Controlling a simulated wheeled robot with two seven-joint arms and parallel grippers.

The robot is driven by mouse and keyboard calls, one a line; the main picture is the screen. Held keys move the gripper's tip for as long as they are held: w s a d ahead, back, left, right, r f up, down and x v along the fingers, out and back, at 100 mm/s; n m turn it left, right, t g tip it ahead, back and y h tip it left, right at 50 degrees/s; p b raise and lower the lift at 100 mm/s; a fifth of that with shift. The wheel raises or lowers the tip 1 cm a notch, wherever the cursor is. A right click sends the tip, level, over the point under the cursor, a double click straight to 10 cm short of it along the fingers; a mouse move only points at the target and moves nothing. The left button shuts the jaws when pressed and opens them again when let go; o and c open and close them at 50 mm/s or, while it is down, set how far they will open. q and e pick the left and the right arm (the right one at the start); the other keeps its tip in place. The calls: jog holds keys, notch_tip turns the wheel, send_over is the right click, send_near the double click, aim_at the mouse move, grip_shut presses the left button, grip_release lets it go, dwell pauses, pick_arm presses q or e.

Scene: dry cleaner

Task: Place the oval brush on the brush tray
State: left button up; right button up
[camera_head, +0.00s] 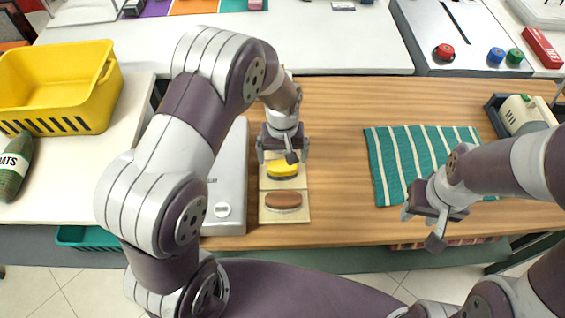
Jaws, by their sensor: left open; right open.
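A beige tray (302,216) with square sections lies on the wooden counter, just right of a grey flat device. An oval brush with a yellow top (282,171) and a dark lower rim lies in its upper visible section. An oval brush with a brown top (284,199) and a pale base lies in the front section. My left gripper (282,155) is open, pointing down over the far part of the tray, just behind the yellow brush; it hides what lies there. My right gripper (424,226) is open and empty near the counter's front edge.
A grey flat device (226,190) borders the tray on the left. A green striped cloth (402,155) lies to the right, partly behind my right arm. A yellow basket (60,90) stands at the left. Bare wood (335,150) lies between tray and cloth.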

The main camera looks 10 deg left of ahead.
aim_at(280, 166)
pick_arm(q)
notch_tip(280, 166, up, 8)
jog(key=s+a+r+m, duration=0.1)
jog(key=s+a, duration=0.2)
jog(key=s, duration=0.4)
jog(key=s+a+r+m+t, duration=0.1)
jog(key=s+a+m, duration=0.1)
jog(key=s, duration=0.4)
jog(key=shift+s+a+r, duration=0.15)
jog(key=shift+s+a, duration=0.25)
